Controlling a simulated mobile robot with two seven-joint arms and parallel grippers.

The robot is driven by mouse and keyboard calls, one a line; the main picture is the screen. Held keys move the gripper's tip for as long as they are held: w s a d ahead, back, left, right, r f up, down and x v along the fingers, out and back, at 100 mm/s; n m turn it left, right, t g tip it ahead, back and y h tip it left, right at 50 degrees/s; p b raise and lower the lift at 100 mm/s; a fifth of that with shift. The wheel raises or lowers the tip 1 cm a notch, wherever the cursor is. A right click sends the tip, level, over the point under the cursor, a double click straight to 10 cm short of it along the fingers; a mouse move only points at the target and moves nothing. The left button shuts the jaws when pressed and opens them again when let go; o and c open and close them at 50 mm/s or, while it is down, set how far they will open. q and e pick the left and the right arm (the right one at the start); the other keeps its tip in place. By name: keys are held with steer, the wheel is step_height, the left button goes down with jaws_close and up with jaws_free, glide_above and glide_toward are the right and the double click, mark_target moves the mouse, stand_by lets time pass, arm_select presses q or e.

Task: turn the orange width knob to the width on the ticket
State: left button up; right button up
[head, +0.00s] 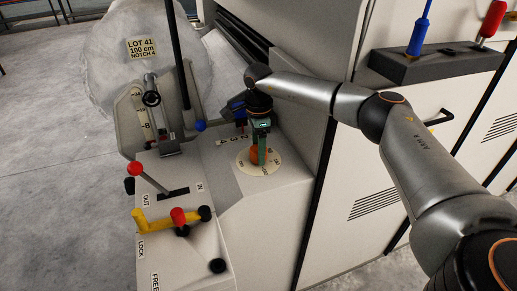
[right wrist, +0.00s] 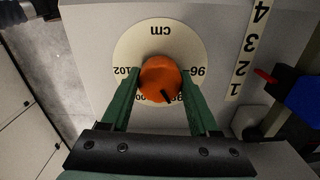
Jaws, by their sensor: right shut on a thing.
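The orange width knob (head: 257,160) sits on a cream dial on the machine's top; it also shows in the right wrist view (right wrist: 160,76). My right gripper (head: 262,150) is shut on the knob, one green finger on each side (right wrist: 160,88). The dial (right wrist: 127,48) appears upside down there, with cm, 102 and 96 readable and 100 partly hidden. The knob's black pointer mark (right wrist: 166,96) faces the gripper side, between the 100 and a mostly hidden number to its right. The ticket (head: 142,48) reads LOT 41, 100 cm, NOTCH 4. My left gripper is out of view.
A numbered scale (right wrist: 247,55) with a blue handle (right wrist: 304,97) lies beside the dial. A red-knobbed lever (head: 150,180) and a yellow handle (head: 155,222) stand nearer. A dark tool holder (head: 435,64) is at the upper right. A wrapped white roll (head: 120,75) stands behind.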

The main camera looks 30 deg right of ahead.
steer(key=shift+r+m+p, duration=0.15)
steer(key=shift+m+p, duration=0.5)
steer(key=shift+m, duration=0.35)
steer(key=m+p, duration=0.1)
steer(key=m, duration=0.2)
steer(key=shift+m+p, duration=0.3)
steer(key=shift+p, duration=0.05)
steer(key=m+p, duration=0.2)
steer(key=m, duration=0.3)
steer(key=shift+m, duration=0.3)
steer(key=o, duration=1.4)
steer(key=shift+c, duration=0.2)
